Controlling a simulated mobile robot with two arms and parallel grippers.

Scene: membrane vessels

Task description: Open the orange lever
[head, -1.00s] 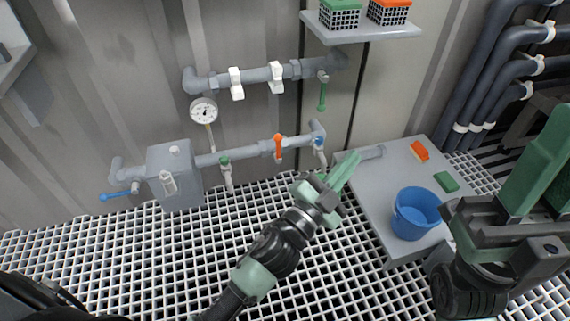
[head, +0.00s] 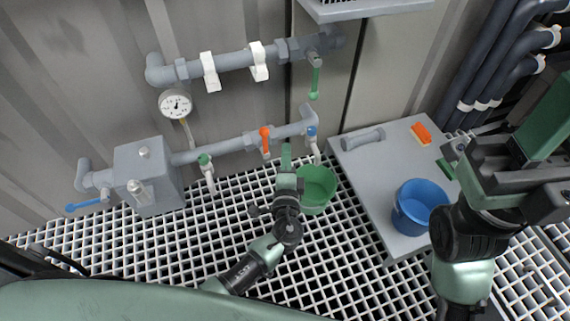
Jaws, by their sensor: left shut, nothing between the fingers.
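The orange lever (head: 265,140) sits on the lower grey pipe, between the green-handled and the blue-handled taps. It stands roughly upright in the picture, across the pipe. My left gripper (head: 286,150) is shut and empty, its green fingers pointing up toward the pipe. Its tips show just right of and below the lever, apart from it in the picture; I cannot tell the depth between them. My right gripper (head: 500,150) is at the right edge, partly cut off, away from the pipes. I cannot tell whether its fingers are apart.
A green bucket (head: 317,189) stands on the grating beside my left gripper. A grey table (head: 375,160) at right holds a blue bucket (head: 418,205) and an orange brush (head: 421,133). A gauge (head: 175,104), a grey box (head: 147,175) and a green lever (head: 315,80) surround the pipes.

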